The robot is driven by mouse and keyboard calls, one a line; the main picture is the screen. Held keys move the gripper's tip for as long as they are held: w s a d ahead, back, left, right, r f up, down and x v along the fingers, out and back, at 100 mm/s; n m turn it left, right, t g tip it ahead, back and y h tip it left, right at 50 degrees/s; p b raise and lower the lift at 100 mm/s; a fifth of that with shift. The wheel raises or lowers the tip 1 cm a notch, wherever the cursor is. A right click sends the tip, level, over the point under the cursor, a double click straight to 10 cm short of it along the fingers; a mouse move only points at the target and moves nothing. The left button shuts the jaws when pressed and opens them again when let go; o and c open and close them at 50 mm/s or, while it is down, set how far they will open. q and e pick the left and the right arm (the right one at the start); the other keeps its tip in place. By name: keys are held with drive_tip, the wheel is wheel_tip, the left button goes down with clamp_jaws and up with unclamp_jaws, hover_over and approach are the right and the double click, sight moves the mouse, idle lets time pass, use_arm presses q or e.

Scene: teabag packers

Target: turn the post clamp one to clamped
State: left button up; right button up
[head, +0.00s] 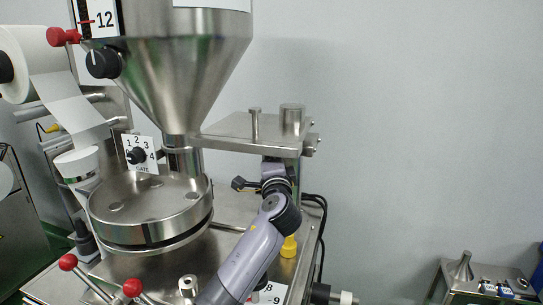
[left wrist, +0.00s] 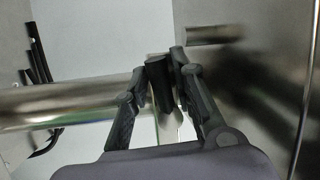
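The steel post and its top bracket (head: 250,130) stand right of the hopper in the head view. A black knob on a short stem (head: 238,183) sticks out left beside the post, seemingly part of the post clamp; its setting cannot be read. My left gripper (head: 275,170) is at the post below the bracket, its fingertips mostly hidden there. In the left wrist view, my left gripper's fingers (left wrist: 163,72) close around a dark handle (left wrist: 158,80) and appear to touch it on both sides. A shiny steel cylinder (left wrist: 60,102) lies left of them. My right gripper is not in view.
The steel hopper (head: 185,60) and round dish (head: 150,205) are close on the left. Red-knobbed levers (head: 68,262) stand at lower left. Black cables (head: 322,225) hang right of the post. A small bench (head: 480,285) stands far right; space between is clear.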

use_arm(q)
drive_tip(key=shift+o, duration=1.1)
drive_tip(key=shift+s, duration=0.1)
drive_tip(key=s+f, duration=0.1)
drive_tip(key=s, duration=1)
drive_tip(key=shift+s+d+f, duration=0.3)
drive_tip(key=shift+s, duration=0.05)
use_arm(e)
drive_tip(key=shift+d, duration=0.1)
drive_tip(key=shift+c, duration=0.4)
